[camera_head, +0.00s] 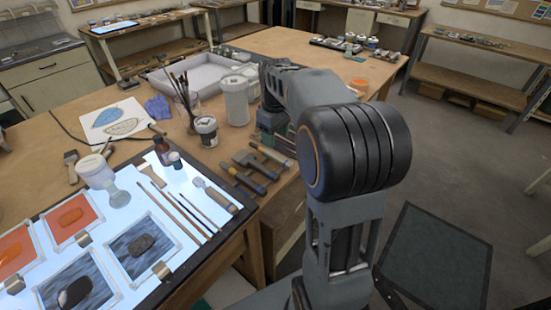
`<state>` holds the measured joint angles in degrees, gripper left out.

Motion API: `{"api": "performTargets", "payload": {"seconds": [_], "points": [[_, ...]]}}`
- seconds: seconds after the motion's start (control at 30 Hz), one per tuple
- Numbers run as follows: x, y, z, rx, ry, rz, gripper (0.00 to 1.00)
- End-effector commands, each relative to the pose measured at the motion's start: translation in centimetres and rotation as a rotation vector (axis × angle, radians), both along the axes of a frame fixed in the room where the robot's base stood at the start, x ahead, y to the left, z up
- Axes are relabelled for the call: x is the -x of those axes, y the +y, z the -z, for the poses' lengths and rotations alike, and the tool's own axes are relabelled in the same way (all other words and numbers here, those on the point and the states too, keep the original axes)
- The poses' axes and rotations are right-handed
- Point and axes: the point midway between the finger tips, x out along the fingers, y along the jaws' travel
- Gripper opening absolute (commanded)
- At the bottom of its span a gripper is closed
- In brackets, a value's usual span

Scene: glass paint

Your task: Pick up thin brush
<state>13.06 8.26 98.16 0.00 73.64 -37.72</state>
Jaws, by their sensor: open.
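Several long, slender brushes lie side by side on the right part of the lit glass panel (125,208). A thin dark brush (199,206) lies nearest the wider brush (215,194), and a pale thin brush (172,211) lies to its left. All lie flat and apart from my arm. My gripper (271,122) is at the end of my arm, past the panel to the upper right, above the wooden table. It is open and seems empty. Its fingertips are small and partly lost against the things behind.
Wide-handled tools (256,166) lie right of the panel by the table edge.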

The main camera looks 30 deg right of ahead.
Motion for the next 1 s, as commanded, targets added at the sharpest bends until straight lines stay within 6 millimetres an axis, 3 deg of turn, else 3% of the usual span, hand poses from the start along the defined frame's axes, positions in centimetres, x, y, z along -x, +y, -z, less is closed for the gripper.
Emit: {"api": "performTargets", "payload": {"seconds": [0.1,0.37,0.7,1.0], "points": [[0.0,0.0,1.5,0.000,0.001,0.001,0.53],[0.0,0.0,2.9,0.000,0.001,0.002,0.53],[0.0,0.0,7.0,0.000,0.001,0.002,0.53],[0.0,0.0,7.6,0.000,-0.001,0.002,0.53]]}}
